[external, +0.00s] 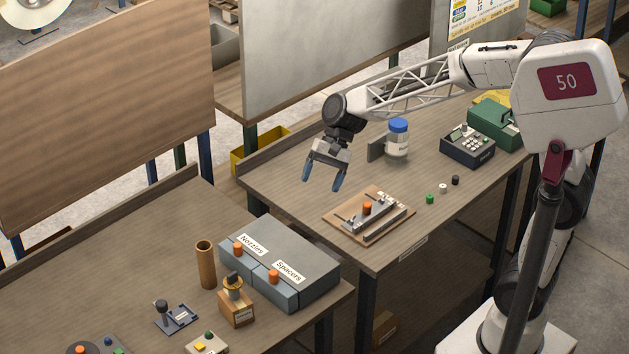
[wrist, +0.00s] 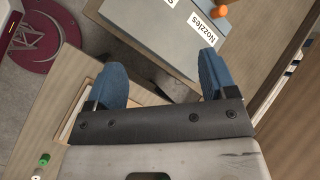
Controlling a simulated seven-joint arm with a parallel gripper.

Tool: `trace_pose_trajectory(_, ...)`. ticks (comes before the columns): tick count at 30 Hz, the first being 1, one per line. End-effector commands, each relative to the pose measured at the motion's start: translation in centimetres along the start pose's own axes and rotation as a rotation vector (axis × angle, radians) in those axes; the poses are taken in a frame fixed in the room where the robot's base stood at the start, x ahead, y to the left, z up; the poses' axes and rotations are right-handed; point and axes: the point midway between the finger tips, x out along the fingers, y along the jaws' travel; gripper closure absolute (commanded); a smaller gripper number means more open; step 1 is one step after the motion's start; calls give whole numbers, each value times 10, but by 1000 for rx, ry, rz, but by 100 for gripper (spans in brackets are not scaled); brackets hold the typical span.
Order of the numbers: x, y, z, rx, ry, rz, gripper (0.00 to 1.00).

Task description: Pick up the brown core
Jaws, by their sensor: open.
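The brown core (external: 206,264) is an upright hollow tube on the left table, just left of the grey box. My gripper (external: 322,187) is open and empty, in the air near the left end of the right table. It is up and to the right of the core in the external view, well apart from it. In the wrist view, my gripper's two blue fingers (wrist: 163,80) are spread with nothing between them. The core does not show in the wrist view.
The grey box (external: 305,255) labelled Nozzles and Spacers has orange knobs and stands beside the core. A small wooden block with a spindle (external: 236,307) stands in front. A wooden fixture board (external: 345,228) lies below my gripper. A gap separates the two tables.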

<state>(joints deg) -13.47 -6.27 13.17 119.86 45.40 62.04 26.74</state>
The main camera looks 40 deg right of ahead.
Motion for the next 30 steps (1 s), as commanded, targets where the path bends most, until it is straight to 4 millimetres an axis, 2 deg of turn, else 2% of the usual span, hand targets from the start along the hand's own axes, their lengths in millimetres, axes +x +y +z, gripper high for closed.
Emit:
trace_pose_trajectory(6, 42, -49, -14, 132, -109, -40, 22)
trace_pose_trajectory(18, 127, -132, -38, 384, -307, -98, 22)
trace_pose_trajectory(24, 173, -168, -48, 507, -401, -118, 22)
trace_pose_trajectory(30, 206, -190, -55, 596, -465, -129, 22)
